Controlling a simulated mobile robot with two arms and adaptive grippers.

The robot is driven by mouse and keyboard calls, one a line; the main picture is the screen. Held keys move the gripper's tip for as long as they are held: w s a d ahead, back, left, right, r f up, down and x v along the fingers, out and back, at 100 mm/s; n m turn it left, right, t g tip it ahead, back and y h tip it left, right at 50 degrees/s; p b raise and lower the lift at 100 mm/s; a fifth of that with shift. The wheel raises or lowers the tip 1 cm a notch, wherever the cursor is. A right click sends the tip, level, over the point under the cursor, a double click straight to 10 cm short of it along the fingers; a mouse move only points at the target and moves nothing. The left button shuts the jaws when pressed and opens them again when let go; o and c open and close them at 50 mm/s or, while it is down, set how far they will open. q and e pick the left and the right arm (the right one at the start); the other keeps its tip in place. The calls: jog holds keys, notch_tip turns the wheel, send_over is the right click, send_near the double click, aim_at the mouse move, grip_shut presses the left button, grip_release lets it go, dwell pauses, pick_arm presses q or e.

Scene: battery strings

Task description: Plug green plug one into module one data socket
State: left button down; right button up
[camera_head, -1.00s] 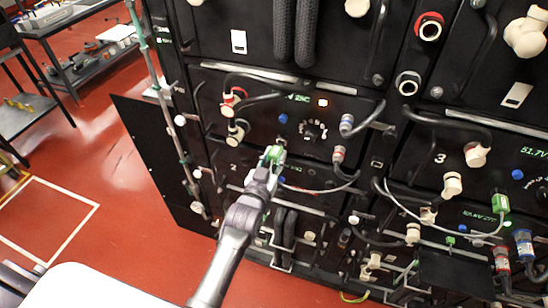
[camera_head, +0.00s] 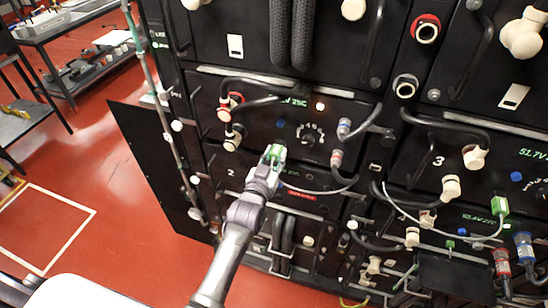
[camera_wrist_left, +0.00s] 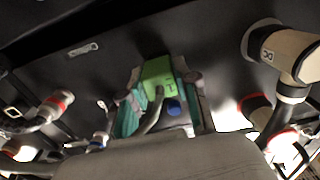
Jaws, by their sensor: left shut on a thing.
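My left gripper (camera_head: 270,160) is shut on a green plug (camera_head: 276,152) at the front of the battery rack. In the left wrist view the green plug (camera_wrist_left: 157,74) sits between the two fingers, with a grey cable coming from it and a blue spot just below. The upper module (camera_head: 352,112), with a green display and a knob, is just above the gripper. The data socket cannot be made out; the plug and fingers may cover it. I cannot tell whether the plug is seated. My right gripper is not in view.
Red-ringed connectors (camera_head: 234,100) with black cables are left of the knob. Grey-blue connectors (camera_head: 345,127) are to its right.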

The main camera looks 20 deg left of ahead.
pick_arm(q)
jog(key=shift+w+r, duration=0.1)
jog(key=shift+r, duration=0.05)
jog(key=c, duration=1.2)
grip_release()
jog(key=o, duration=0.4)
jog(key=shift+w, duration=0.15)
jog(key=s, duration=1.2)
jog(key=shift+a, duration=0.2)
